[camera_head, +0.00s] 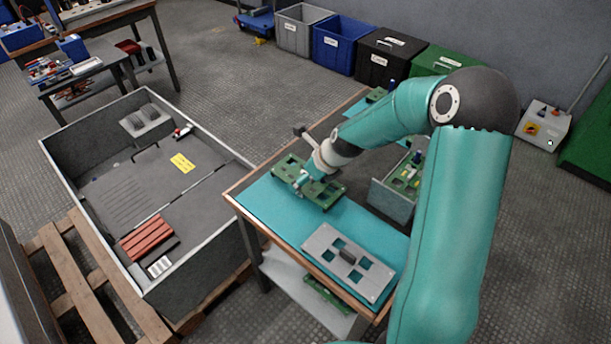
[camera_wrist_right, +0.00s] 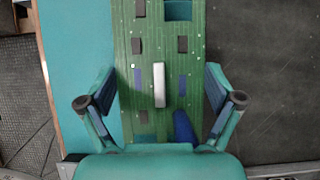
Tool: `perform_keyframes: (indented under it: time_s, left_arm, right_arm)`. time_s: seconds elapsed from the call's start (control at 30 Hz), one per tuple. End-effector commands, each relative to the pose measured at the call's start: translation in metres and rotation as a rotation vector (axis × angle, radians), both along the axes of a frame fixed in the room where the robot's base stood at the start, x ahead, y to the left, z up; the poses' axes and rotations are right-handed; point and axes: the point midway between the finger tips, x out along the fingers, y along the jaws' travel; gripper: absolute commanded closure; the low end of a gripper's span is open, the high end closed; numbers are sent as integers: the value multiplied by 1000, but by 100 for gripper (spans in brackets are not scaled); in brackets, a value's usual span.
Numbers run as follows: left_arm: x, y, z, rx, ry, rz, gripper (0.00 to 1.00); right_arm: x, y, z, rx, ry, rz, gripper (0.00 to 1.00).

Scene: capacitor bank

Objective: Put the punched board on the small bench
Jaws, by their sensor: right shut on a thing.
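A green board (camera_head: 324,193) with cut-out openings and small dark parts is at the far-left part of the teal-topped bench (camera_head: 262,206). It fills the middle of the right wrist view (camera_wrist_right: 147,60), with a pale bar at its centre. My right gripper (camera_head: 303,181) is shut on this board, its fingers (camera_wrist_right: 159,85) against the two long edges. I cannot tell whether the board rests on the teal mat or is slightly above it. A grey plate (camera_head: 325,243) with square holes and a dark handle lies flat on the nearer part of the bench. My left gripper is not in view.
An open grey crate (camera_head: 215,228) on a wooden pallet (camera_head: 88,292) stands left of the bench. A box of green boards (camera_head: 393,196) is right of the board. A low table with tools (camera_head: 80,66) stands at upper left. Coloured bins (camera_head: 337,42) line the wall.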

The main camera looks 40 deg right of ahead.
Motion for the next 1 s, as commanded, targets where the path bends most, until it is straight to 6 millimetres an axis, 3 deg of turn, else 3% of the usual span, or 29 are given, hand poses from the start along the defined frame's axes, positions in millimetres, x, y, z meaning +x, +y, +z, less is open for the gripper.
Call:
perform_keyframes:
  time_s: [1.0]
  left_arm:
    - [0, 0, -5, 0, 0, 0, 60]
  right_arm:
    - [0, 0, -10, -1, -1, 0, 50]
